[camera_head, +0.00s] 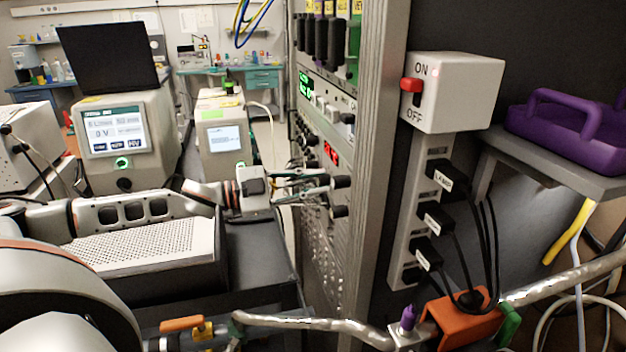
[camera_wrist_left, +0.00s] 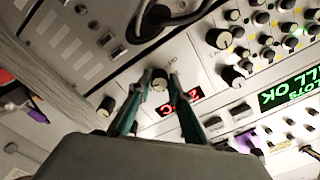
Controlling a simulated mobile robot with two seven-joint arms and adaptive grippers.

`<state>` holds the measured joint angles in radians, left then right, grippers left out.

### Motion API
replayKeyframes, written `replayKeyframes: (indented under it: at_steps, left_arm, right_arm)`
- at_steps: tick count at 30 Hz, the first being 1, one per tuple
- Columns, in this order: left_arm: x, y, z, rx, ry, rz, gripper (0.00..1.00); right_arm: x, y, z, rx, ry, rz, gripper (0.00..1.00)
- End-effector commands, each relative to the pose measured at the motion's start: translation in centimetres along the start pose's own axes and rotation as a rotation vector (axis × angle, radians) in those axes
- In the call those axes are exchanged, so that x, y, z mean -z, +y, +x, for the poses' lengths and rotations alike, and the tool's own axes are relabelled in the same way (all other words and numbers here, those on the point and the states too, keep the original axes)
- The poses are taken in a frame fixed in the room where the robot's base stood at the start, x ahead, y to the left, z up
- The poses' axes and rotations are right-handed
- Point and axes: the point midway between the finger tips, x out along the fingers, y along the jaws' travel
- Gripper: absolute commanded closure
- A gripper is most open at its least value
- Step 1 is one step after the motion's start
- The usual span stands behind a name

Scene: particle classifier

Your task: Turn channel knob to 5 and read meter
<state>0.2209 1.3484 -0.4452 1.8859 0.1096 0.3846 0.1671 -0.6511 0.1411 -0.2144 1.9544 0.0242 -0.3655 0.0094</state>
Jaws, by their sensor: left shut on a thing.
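My left gripper (camera_head: 325,186) reaches from the left to the front panel of the instrument rack (camera_head: 372,150). In the left wrist view its two fingers (camera_wrist_left: 161,76) are closed on both sides of a small round light-topped knob (camera_wrist_left: 160,83). The knob's pointer and scale are too small to read. A red digital display (camera_wrist_left: 182,103) sits right beside the knob, partly behind one finger. It also shows in the head view (camera_head: 331,153), but its digits are not clearly legible. My right gripper is not in view.
More dark knobs (camera_wrist_left: 219,38) and a green display (camera_wrist_left: 290,90) share the panel. A grey box with a red ON/OFF switch (camera_head: 411,85) and a power strip with plugs (camera_head: 437,172) are right of the rack. A purple case (camera_head: 575,125) lies on a shelf.

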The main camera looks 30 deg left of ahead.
Motion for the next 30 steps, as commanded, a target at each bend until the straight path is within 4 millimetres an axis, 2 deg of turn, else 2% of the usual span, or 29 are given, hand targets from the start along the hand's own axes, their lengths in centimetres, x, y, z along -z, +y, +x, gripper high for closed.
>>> replayKeyframes:
  at_steps: [9, 21, 22, 24, 30]
  left_arm:
    - [-0.1, 0.16, -0.01, -0.002, 0.0, 0.078, 1.0]
    - [-0.13, 0.18, -0.01, -0.002, -0.001, 0.086, 1.0]
    - [-0.14, 0.18, -0.01, -0.003, -0.001, 0.086, 0.79]
    - [-0.12, 0.17, -0.01, -0.002, -0.001, 0.086, 0.64]
    - [-0.06, 0.08, 0.0, -0.001, 0.0, 0.086, 0.64]
  right_arm:
    - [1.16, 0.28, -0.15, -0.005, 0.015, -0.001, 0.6]
    - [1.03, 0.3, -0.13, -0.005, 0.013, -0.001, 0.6]
    - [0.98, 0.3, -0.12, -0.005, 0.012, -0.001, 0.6]
    - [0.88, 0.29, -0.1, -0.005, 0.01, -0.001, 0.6]
    - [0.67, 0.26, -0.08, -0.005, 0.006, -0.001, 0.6]
